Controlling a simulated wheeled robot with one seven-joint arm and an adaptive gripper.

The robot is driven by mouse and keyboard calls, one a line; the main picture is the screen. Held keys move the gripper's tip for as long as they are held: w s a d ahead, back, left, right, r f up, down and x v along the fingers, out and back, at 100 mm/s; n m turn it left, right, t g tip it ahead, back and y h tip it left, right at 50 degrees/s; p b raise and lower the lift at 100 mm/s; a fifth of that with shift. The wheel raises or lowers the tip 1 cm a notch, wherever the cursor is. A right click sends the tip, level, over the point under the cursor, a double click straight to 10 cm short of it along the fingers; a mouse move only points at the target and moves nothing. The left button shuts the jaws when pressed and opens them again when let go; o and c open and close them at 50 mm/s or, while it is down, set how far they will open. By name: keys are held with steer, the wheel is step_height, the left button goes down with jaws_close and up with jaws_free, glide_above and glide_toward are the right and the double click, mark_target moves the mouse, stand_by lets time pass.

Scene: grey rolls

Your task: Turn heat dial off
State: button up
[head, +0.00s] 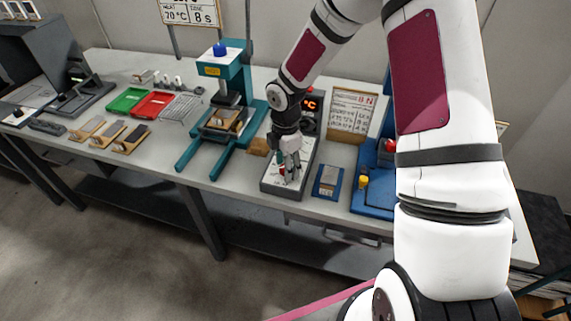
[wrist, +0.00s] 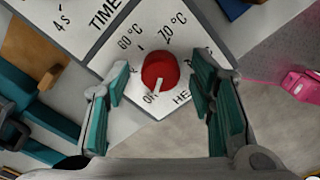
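The heat dial (wrist: 159,68) is a red round knob with a white pointer on a white panel. Its pointer points down and slightly left, at a partly covered label that starts with O. Marks for 60 °C and 70 °C lie above it. In the head view, the dial (head: 282,171) sits on the grey control box (head: 270,186), partly hidden by my gripper (head: 291,164). In the wrist view, my gripper (wrist: 162,78) is open, with one teal-padded finger on each side of the dial. I see gaps between both fingers and the knob.
A TIME scale (wrist: 103,20) is on the same panel. A teal press (head: 228,95) stands left of the box. Green (head: 127,100) and red (head: 153,104) trays lie farther left.

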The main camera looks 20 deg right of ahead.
step_height(320, 180, up, 12)
stand_by(0.6)
steer(key=s+d+r+m+t+h, duration=0.2)
steer(key=s+r+m, duration=0.8)
steer(key=r, duration=0.5)
steer(key=s+a+r+m+t+y, duration=0.1)
steer(key=s+r+m, duration=0.1)
steer(key=s+m, duration=0.3)
steer(key=s+r+m+t+y, duration=0.1)
steer(key=s+m, duration=0.4)
steer(key=s, duration=0.6)
step_height(320, 180, up, 2)
steer(key=shift+a+r+t, duration=0.2)
steer(key=shift+a+t, duration=0.15)
steer(key=shift+t, duration=0.15)
steer(key=shift+s, duration=0.1)
